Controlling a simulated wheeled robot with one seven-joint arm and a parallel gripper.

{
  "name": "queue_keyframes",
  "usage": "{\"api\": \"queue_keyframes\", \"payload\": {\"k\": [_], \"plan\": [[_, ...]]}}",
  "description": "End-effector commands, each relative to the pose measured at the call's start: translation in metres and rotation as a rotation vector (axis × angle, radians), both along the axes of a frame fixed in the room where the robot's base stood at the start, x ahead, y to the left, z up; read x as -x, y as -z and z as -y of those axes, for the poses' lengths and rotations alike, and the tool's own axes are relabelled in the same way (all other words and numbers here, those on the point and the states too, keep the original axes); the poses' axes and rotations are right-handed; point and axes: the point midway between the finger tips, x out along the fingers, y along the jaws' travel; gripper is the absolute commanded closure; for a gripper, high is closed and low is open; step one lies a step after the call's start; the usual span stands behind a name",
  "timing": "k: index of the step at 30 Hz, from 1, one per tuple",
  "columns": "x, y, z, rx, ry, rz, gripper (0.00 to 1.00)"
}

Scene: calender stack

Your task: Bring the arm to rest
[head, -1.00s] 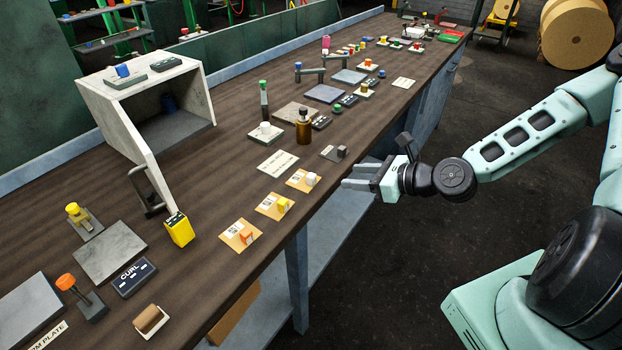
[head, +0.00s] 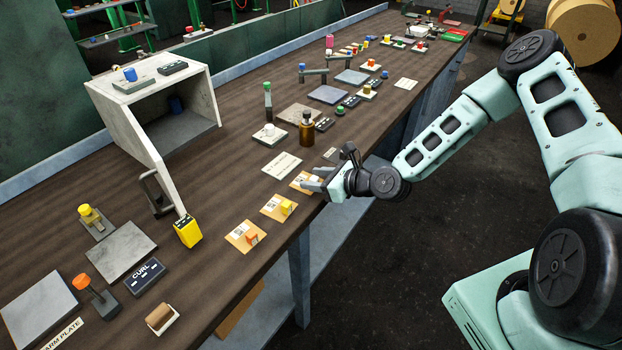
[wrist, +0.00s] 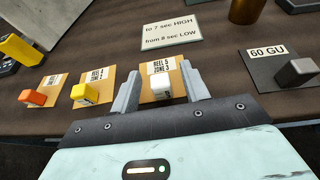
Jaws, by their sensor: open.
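My gripper (head: 312,178) is over the front edge of the long bench, above the orange card with the white block. In the wrist view its two fingers (wrist: 163,92) stand apart, one on each side of the white block (wrist: 163,88) on the card marked REEL 5 ZONE 3 (wrist: 152,70). I cannot tell whether the fingers touch the card. In the head view the gripper covers part of that card and its block. My arm reaches in from the right, bent at the elbow.
Cards with a yellow block (head: 286,207) and an orange block (head: 251,238) lie to the left. A brown bottle (head: 307,130), a white notice card (head: 282,165) and a 60 GU block (wrist: 297,71) are close by. The floor right of the bench (head: 400,270) is clear.

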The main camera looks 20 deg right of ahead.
Motion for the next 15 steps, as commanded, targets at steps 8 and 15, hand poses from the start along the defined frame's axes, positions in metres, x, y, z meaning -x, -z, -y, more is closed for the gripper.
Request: {"api": "queue_keyframes", "payload": {"k": [8,15], "plan": [[-0.0056,0.0038,-0.0046,-0.001,0.000,-0.001,0.55],[-0.0054,0.0036,-0.0046,-0.001,0.000,-0.001,1.00]]}}
